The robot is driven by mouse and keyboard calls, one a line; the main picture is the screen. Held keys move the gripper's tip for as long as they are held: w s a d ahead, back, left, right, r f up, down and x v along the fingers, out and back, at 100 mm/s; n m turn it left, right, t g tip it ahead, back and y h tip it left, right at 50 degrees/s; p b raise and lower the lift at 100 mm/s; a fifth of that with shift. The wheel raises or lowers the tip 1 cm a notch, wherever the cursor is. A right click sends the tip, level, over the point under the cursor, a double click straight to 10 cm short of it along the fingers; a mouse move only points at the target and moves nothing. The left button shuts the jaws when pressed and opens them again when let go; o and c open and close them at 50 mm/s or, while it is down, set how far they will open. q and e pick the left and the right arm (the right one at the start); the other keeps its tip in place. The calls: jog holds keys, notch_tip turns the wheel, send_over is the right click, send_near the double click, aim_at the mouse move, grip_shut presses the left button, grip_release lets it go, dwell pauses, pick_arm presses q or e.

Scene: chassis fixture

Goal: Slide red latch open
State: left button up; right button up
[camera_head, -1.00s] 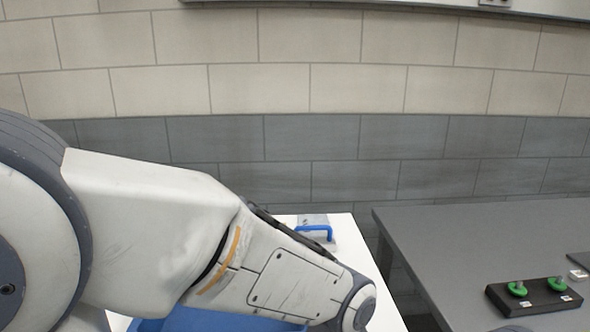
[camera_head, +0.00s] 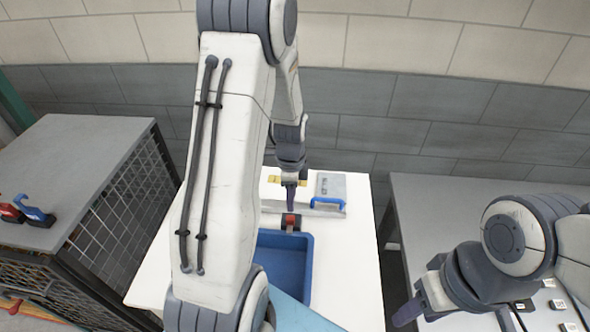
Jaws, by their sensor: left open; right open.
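A small red part (camera_head: 291,216) with dark sides, likely the red latch, sits on the white table behind the blue tray. My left gripper (camera_head: 291,205) points down right at it, partly in front of it. Its fingers look narrow at this size, and I cannot tell whether they touch the red part. A grey fixture plate with a blue handle (camera_head: 328,203) is just right of the gripper. A yellow piece (camera_head: 273,179) shows beside the gripper. My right gripper (camera_head: 452,312) is open and empty at the lower right, over the grey table.
A blue tray (camera_head: 306,240) on the white table (camera_head: 345,270) is partly hidden by my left arm. A dark mesh-sided cabinet (camera_head: 85,150) stands at left, with red (camera_head: 10,213) and blue (camera_head: 36,214) clamps on it. The grey table (camera_head: 420,200) is at right, across a gap.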

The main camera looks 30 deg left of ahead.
aim_at(290, 218)
pick_arm(q)
jog(key=shift+w+a+f+b, duration=0.1)
jog(key=shift+a+f+b, duration=0.15)
jog(key=shift+a+b, duration=0.1)
notch_tip(290, 218, down, 8)
jog(key=b, duration=0.6)
jog(key=shift+f+b, duration=0.2)
jog(key=shift+b, duration=0.15)
grip_shut()
